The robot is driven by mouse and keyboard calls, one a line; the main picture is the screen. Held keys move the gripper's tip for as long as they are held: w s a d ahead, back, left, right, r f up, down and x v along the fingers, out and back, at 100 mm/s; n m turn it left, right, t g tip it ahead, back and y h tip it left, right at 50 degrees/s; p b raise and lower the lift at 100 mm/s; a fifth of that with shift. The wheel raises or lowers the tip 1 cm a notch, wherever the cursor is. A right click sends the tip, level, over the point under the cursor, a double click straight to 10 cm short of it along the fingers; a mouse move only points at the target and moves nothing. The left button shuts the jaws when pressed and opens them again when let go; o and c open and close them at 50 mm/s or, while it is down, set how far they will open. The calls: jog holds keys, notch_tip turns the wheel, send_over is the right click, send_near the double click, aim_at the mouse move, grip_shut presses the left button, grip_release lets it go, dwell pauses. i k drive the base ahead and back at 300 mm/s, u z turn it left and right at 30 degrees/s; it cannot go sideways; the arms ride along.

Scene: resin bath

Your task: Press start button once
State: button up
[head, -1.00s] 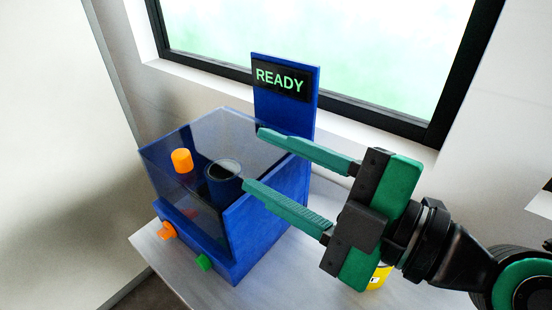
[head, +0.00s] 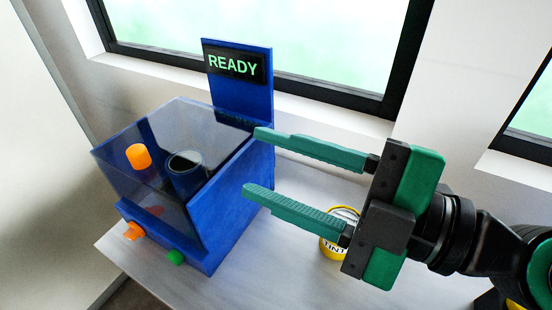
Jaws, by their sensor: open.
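A blue resin bath (head: 222,215) with clear walls stands on the table. A green button (head: 175,257) sits low on its front, to the right of an orange knob (head: 134,231). No label on either shows, so I cannot tell from lettering which is start. The display (head: 235,64) on the back panel reads "READY" in green. My gripper (head: 257,161) is open and empty. Its two long green fingers point left, with their tips over or near the bath's right side, apart from the green button. I cannot judge their exact height.
An orange cylinder (head: 138,156) and a dark cup (head: 186,175) show within the bath. A yellow tin (head: 332,248) stands on the grey table (head: 265,275), partly behind my lower finger. A window is behind. The table front is clear.

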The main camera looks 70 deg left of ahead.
aim_at(174, 257)
jog(key=k, duration=1)
